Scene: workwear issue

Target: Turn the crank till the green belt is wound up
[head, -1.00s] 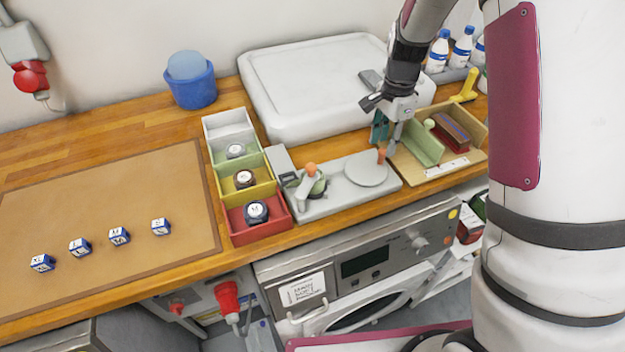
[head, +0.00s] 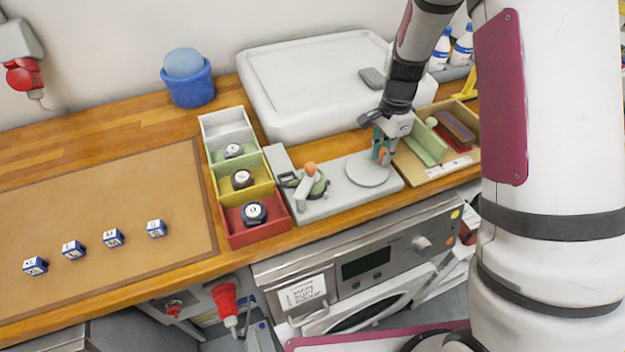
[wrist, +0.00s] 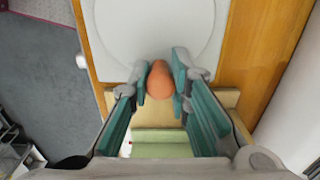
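A grey winding board (head: 325,205) lies on the wooden counter. At its left is a spool with the green belt (head: 318,188) around it, under a light lever with an orange knob (head: 310,168). At its right is a pale round crank disc (head: 367,171), also in the wrist view (wrist: 150,30). The disc's orange crank knob (wrist: 160,80) stands between the teal fingers of my gripper (wrist: 161,78). Both finger pads appear to touch the knob. In the head view my gripper (head: 383,146) partly hides that knob. How much belt is wound is too small to tell.
Coloured bins (head: 245,190) with rolled belts stand left of the board. A wooden tray (head: 455,170) sits close to my gripper's right. A large white case (head: 310,85) is behind. The counter's front edge is close, above a washing machine (head: 365,265).

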